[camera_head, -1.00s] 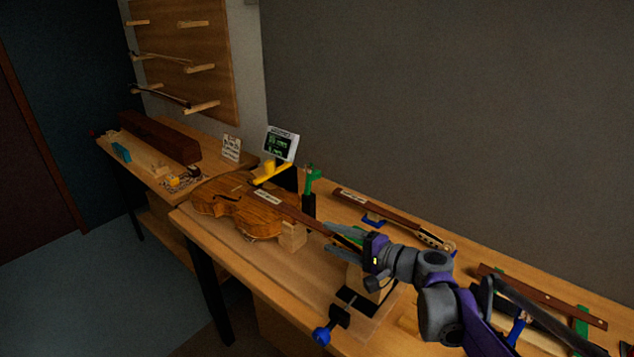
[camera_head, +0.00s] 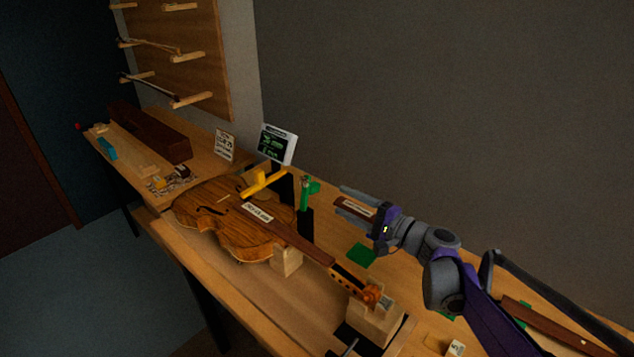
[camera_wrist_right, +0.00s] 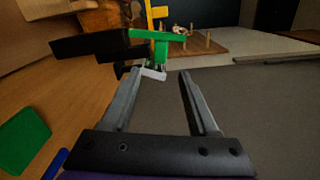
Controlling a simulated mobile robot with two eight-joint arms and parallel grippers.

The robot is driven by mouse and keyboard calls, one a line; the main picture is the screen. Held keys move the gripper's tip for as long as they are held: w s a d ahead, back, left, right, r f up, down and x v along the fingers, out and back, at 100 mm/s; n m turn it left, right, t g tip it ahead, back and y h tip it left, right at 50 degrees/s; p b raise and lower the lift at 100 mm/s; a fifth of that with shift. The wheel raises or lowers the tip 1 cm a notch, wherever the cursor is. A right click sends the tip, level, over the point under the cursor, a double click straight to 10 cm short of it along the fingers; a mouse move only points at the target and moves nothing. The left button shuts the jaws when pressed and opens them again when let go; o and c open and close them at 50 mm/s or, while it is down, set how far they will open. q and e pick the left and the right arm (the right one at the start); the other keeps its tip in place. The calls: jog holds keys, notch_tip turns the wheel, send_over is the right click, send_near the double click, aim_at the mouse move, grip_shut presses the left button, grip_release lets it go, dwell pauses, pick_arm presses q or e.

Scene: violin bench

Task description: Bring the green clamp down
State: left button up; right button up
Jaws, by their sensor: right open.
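The green clamp (camera_head: 304,196) stands upright behind the violin (camera_head: 228,225), its black lower part below the green. In the right wrist view the green clamp (camera_wrist_right: 158,44) lies beyond the fingertips, with a long black part reaching left. My right gripper (camera_head: 339,199) is open and empty, to the right of the clamp, with its fingers pointing at it. The wrist view shows the two fingers (camera_wrist_right: 157,84) spread, with a visible gap to the clamp's green upright. I cannot tell the exact distance. My left gripper is not in view.
A yellow clamp (camera_head: 262,184) is at the violin body, and a small screen (camera_head: 277,144) stands behind it. The violin's neck rests toward a wooden block (camera_head: 374,322) at the front right. A green pad (camera_head: 361,256) lies on the bench below my right gripper.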

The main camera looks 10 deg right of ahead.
aim_at(317, 189)
jog(key=x, duration=0.9)
jog(key=shift+w+a, duration=0.2)
jog(key=shift+a, duration=0.25)
grip_shut()
dwell(0.8)
